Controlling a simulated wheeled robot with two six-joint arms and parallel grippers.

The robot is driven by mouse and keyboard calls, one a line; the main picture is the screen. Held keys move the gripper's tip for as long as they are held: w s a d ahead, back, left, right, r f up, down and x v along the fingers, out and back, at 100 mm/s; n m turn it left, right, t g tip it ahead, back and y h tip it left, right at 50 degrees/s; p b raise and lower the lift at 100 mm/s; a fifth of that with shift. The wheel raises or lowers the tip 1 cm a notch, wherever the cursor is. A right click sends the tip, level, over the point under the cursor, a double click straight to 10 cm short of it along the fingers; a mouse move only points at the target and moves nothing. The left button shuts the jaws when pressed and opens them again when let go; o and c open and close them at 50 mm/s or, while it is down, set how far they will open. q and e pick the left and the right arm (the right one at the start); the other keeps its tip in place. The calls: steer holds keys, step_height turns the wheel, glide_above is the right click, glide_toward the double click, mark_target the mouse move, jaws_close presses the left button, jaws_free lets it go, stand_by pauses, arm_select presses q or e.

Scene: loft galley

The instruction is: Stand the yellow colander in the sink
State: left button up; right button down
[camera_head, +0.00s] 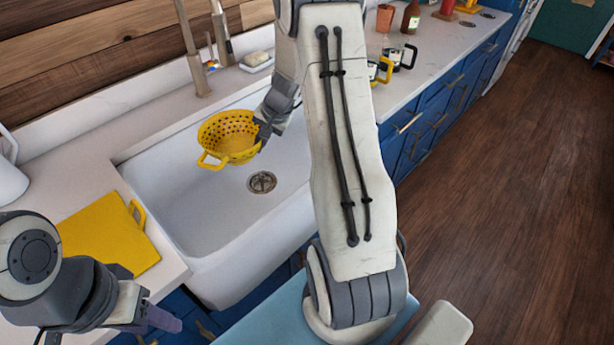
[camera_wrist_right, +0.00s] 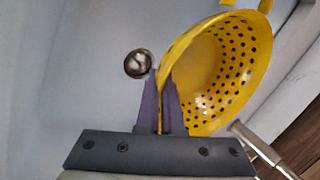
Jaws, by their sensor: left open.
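The yellow colander (camera_head: 229,137) is in or just above the white sink (camera_head: 187,206), near its back, tilted with its opening toward the front left. I cannot tell whether it touches the sink floor. My right gripper (camera_head: 262,138) is at its right side; in the right wrist view the fingers (camera_wrist_right: 164,105) are closed on the rim of the colander (camera_wrist_right: 215,75). The round drain (camera_head: 262,182) lies in front of the colander, and also shows in the wrist view (camera_wrist_right: 138,63). My left gripper (camera_head: 160,325) is open and empty at the lower left, by the counter's front edge.
A yellow cutting board (camera_head: 108,238) lies on the counter left of the sink. A faucet (camera_head: 190,48) stands behind the sink. A soap dish (camera_head: 256,61) is at the back. Mugs (camera_head: 398,56) stand on the right counter. The sink's front left is clear.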

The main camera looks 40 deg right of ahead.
steer(key=d+f+m+h+b, duration=0.2)
steer(key=d+f+m+b, duration=0.3)
steer(key=d, duration=0.4)
steer(key=d+f+m+h+b, duration=0.25)
steer(key=d+f+m, duration=0.25)
steer(key=d+f, duration=0.35)
arm_select(q)
step_height(320, 180, down, 14)
steer(key=b, duration=0.4)
steer(key=shift+f+b, duration=0.25)
steer(key=shift+b, duration=0.1)
arm_select(e)
steer(key=shift+t, duration=0.3)
steer(key=shift+d+f, duration=0.2)
steer(key=shift+f, duration=1.35)
steer(key=shift+d+f, duration=0.25)
steer(key=shift+f, duration=1.3)
steer(key=shift+d+f, duration=0.2)
steer(key=shift+f, duration=1.35)
arm_select(q)
steer(key=shift+f, duration=0.1)
arm_select(e)
steer(key=shift+f, duration=0.2)
steer(key=c, duration=1.1)
jaws_free()
steer(key=shift+o, duration=0.2)
steer(key=shift+r, duration=0.15)
